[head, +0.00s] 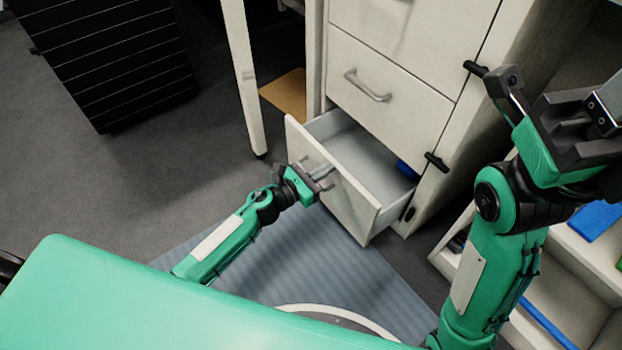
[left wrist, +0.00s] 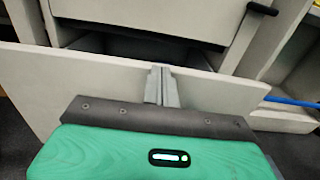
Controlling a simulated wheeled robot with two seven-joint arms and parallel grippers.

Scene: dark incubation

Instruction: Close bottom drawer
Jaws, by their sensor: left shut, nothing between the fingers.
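The bottom drawer (head: 358,212) of the white cabinet is pulled open, and its grey inside shows. Its front panel also spans the left wrist view (left wrist: 90,88). My left gripper (head: 322,178) is shut and empty in front of the panel. In the left wrist view its closed fingers (left wrist: 161,87) overlap the panel's top edge; I cannot tell whether they touch it. The gripper hides part of the panel, and I cannot make out its handle clearly. My right gripper (head: 555,115) is raised at the right of the head view, away from the drawer; its finger opening is unclear.
A closed drawer with a metal handle (head: 368,87) is above. A small blue thing (head: 406,169) lies at the back of the open drawer. A white table leg (head: 245,85) stands left of the cabinet. Open shelves (head: 590,255) are at the right. Floor at left is clear.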

